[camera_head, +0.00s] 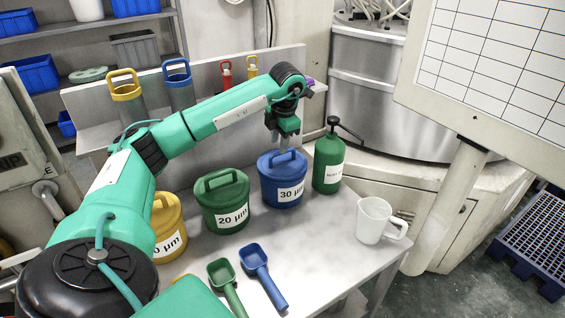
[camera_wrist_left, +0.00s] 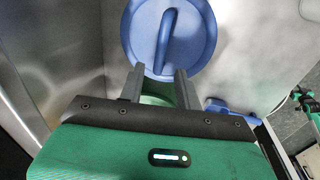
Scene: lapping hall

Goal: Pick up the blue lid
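The blue lid (camera_head: 291,164), with a raised loop handle, sits on the blue tub labelled 30 µm (camera_head: 288,194). My left gripper (camera_head: 283,147) points down just above the lid's handle. In the left wrist view the lid (camera_wrist_left: 198,40) lies ahead of my left gripper (camera_wrist_left: 158,84). Its two fingers stand apart with nothing between them, and the handle (camera_wrist_left: 167,38) is beyond their tips. I see no contact with the lid. My right gripper is not in view.
A green tub (camera_head: 222,212) and a yellow tub (camera_head: 167,222) stand left of the blue one. A green pump bottle (camera_head: 328,163) stands close on its right. A white jug (camera_head: 373,222), a green scoop (camera_head: 224,277) and a blue scoop (camera_head: 258,262) are on the bench (camera_head: 325,245).

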